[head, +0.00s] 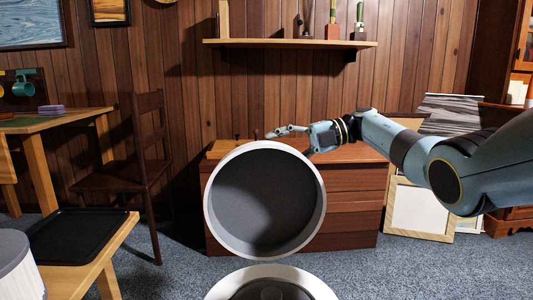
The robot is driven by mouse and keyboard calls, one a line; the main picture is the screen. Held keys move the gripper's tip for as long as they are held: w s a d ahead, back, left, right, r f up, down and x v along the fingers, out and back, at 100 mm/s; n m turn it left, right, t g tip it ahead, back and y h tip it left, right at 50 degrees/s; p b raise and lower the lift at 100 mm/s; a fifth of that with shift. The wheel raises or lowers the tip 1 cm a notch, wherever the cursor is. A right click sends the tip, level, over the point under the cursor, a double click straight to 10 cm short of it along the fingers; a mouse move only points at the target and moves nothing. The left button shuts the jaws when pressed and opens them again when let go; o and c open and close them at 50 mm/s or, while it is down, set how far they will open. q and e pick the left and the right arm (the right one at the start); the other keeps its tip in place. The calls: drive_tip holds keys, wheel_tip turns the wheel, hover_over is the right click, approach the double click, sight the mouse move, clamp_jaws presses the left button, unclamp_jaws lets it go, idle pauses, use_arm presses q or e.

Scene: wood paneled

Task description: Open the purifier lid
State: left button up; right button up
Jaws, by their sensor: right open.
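The purifier's white round body (318,283) is at the bottom centre of the head view, cut off by the lower edge. Its open top shows a dark inside with a round piece in the middle. The lid (265,200) stands raised just above and behind the body. It is a white ring with a dark grey hollow underside facing me. My right gripper (284,132) is open, with its fingers pointing left just above and behind the lid's upper rim. I cannot tell whether it touches the lid. My left gripper is not in view.
A wooden dresser (350,210) stands behind the lid. At left are a chair (150,150), a low table with a black tray (80,235), and a white cylinder with a grey top (18,265). A framed panel (420,212) leans at right. A shelf (290,43) hangs above.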

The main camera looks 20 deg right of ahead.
drive_tip(key=v, duration=0.8)
drive_tip(key=shift+d, duration=0.2)
drive_tip(key=shift+r, duration=0.1)
